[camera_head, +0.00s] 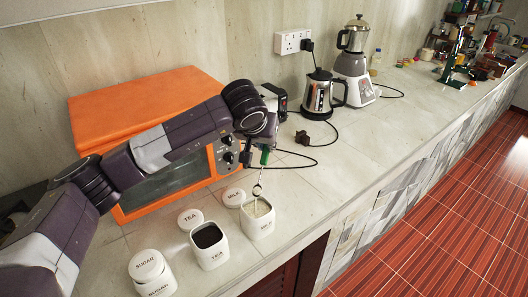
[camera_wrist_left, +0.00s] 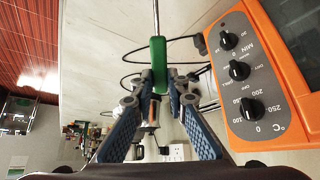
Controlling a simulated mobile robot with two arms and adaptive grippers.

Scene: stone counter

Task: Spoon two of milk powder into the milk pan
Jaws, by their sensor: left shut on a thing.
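My left gripper (camera_head: 263,150) is shut on the green handle of a spoon (camera_head: 264,157), whose thin metal end hangs down. In the left wrist view the left gripper (camera_wrist_left: 157,82) pinches the green spoon handle (camera_wrist_left: 158,60) between its blue-padded fingers. The spoon's lower end is over or just at the mouth of the open white milk canister (camera_head: 262,228), which has pale contents. I cannot tell whether it touches the powder. The milk lid (camera_head: 234,197) lies beside the canister. I cannot make out a milk pan. My right gripper is not in view.
The open tea canister (camera_head: 212,256) and lidded sugar canister (camera_head: 148,266) stand left of the milk canister; the tea lid (camera_head: 190,219) lies behind. The orange oven (camera_head: 140,95) stands behind my arm. A steel kettle (camera_head: 318,95) and mixer (camera_head: 353,65) stand farther back.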

